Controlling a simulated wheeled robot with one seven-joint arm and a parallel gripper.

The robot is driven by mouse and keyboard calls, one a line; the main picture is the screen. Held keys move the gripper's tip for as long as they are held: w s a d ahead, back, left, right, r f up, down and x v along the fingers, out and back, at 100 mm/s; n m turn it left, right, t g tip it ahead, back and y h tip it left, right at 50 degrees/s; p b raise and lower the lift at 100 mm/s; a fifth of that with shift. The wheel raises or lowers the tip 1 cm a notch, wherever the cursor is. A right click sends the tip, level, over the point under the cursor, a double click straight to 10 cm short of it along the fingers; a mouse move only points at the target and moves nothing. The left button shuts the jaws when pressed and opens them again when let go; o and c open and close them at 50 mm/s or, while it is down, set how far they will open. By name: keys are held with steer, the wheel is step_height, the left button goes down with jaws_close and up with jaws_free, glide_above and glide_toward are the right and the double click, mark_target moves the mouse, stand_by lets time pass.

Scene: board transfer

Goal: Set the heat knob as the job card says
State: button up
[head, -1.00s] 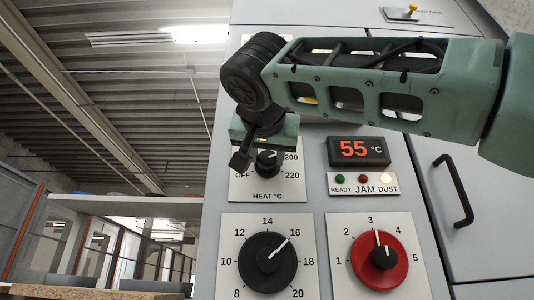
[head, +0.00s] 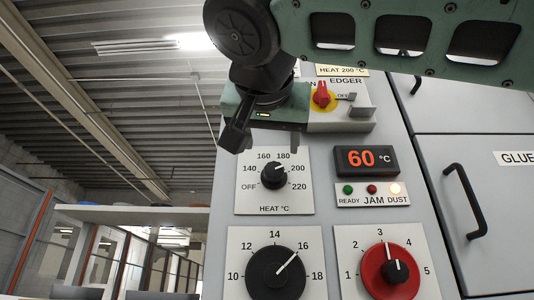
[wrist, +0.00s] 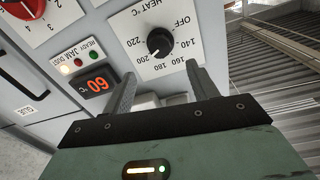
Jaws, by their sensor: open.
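The heat knob (head: 274,176) is a black dial on a white plate marked OFF and 140 to 220. Its white pointer leans up and right, between 180 and 200 as far as I can tell. It also shows in the wrist view (wrist: 160,42), just beyond the fingertips. A cream card (head: 342,70) reads "HEAT 200 °C" and is partly covered by my arm. My gripper (head: 273,140) is above the knob in the head view. In the wrist view my gripper (wrist: 161,80) is open and empty, its fingers apart from the knob.
A display (head: 367,160) reads 60 °C, with the DUST lamp (head: 395,189) lit. Below are a black dial (head: 276,272) and a red dial (head: 390,270). A red switch (head: 321,96) on yellow sits beside my gripper. A door handle (head: 465,200) stands out at the right.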

steer(key=s+p, duration=0.1)
steer(key=s, duration=0.7)
steer(key=shift+a+p, duration=0.35)
steer(key=shift+p, duration=0.05)
steer(key=w+f+n+g+y+p, duration=0.1)
steer(key=w+f+n+g+p, duration=0.65)
steer(key=p, duration=1.65)
steer(key=s+d+f+n+g+y+p, duration=0.1)
steer(key=s+d+g+p, duration=0.9)
steer(key=p, duration=1.5)
steer(key=s+d+f+n, duration=0.1)
steer(key=s+d+n, duration=0.1)
steer(key=s+d, duration=0.1)
steer(key=shift+s+d+p, duration=0.15)
steer(key=shift+d+p, duration=0.2)
steer(key=shift+p, duration=0.05)
